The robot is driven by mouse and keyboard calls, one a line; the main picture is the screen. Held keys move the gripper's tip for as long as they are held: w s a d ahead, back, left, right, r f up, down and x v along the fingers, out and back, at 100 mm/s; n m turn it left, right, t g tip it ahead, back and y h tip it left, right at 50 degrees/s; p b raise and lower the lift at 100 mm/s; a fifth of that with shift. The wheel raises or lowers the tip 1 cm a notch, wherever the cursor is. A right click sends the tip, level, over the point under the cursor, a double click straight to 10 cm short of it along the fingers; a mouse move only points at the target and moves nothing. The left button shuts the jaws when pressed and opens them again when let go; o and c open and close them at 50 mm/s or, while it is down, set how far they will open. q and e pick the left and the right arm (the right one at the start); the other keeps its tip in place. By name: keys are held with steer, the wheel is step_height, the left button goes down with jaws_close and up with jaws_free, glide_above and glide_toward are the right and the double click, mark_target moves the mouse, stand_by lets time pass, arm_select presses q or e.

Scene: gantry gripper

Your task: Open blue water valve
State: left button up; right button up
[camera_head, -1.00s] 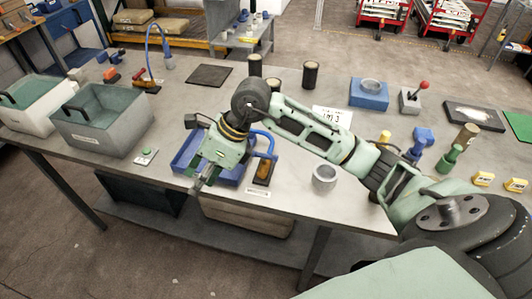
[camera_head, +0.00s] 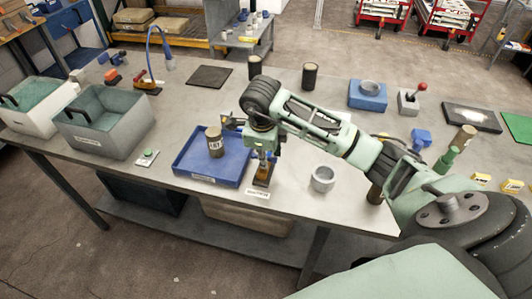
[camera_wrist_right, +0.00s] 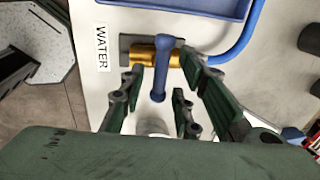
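The water valve (camera_head: 263,172) stands at the table's front edge, right of the blue tray, its upper part covered by my right gripper (camera_head: 262,152). In the right wrist view, the brass valve body (camera_wrist_right: 146,58) has a blue lever handle (camera_wrist_right: 160,75) pointing toward the gripper. My right gripper (camera_wrist_right: 162,90) is open, with a finger on either side of the handle and visible gaps. The WATER label (camera_wrist_right: 102,47) lies beside the valve. A blue pipe (camera_wrist_right: 242,40) runs from the valve. My left gripper is out of view.
The blue tray (camera_head: 185,165) holds a labelled cylinder (camera_head: 215,142). A grey ring-shaped cup (camera_head: 322,178) stands right of the valve. Dark cylinders (camera_head: 309,76) stand behind my right arm. Two grey bins (camera_head: 110,140) are at the left.

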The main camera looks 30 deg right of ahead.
steer(key=shift+f, duration=0.2)
steer(key=shift+c, duration=0.5)
jaws_close()
